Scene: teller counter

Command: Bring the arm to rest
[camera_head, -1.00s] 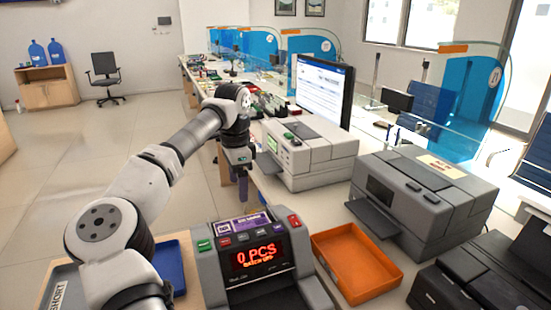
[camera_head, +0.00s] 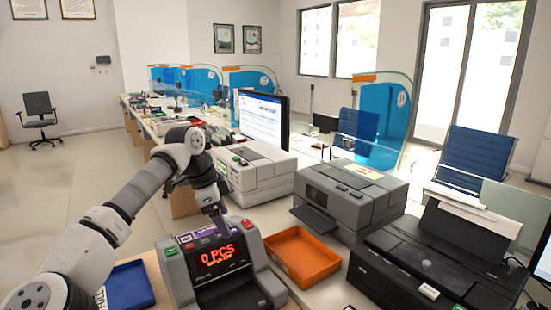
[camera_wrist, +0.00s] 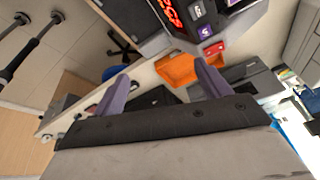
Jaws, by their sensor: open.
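My arm reaches in from the lower left of the head view, bends at the elbow and comes down behind the banknote counter (camera_head: 217,262). My gripper (camera_head: 216,222) points down there, just behind the counter's top, and the counter hides part of it. In the wrist view my gripper (camera_wrist: 163,88) shows two purple fingers spread wide apart with nothing between them. The counter's red display reads "0 PCS".
An orange tray (camera_head: 300,258) lies right of the counter, a blue tray (camera_head: 130,285) left of it. Grey machines (camera_head: 350,200) and (camera_head: 255,170) a printer-like unit stand behind. A black printer (camera_head: 440,265) is at right. Open floor lies left.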

